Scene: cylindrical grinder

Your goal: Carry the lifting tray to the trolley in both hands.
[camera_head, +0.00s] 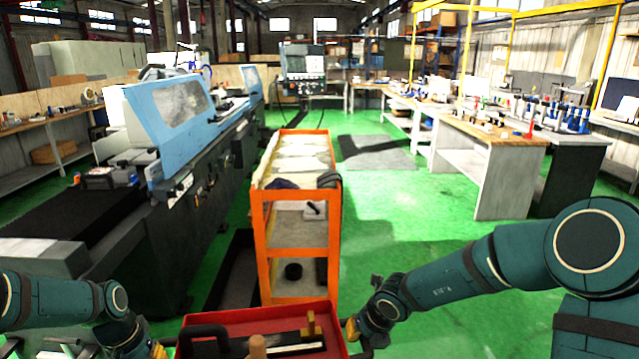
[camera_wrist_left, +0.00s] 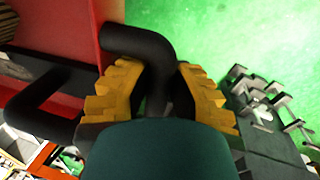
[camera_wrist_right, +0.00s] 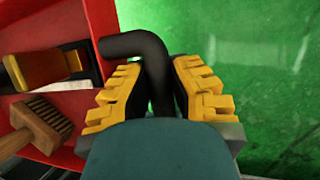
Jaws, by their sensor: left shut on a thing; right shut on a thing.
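The lifting tray (camera_head: 262,322) is red and shows at the bottom middle of the head view, cut off by the lower edge. It holds tools, among them a wooden-handled brush (camera_wrist_right: 38,122). My right gripper (camera_head: 357,330) is shut on the tray's black handle (camera_wrist_right: 140,46) at the tray's right side. My left gripper (camera_head: 155,348) is at the left side, shut on the other black handle (camera_wrist_left: 150,50). The trolley (camera_head: 261,245) is orange with shelves and stands straight ahead, beyond the tray. A white cover and dark items lie on its top.
A blue and grey grinding machine (camera_head: 178,105) stands left of the trolley. Workbenches (camera_head: 495,150) with tools line the right side. Green floor (camera_head: 400,225) is open right of the trolley, with a dark mat (camera_head: 372,147) further back.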

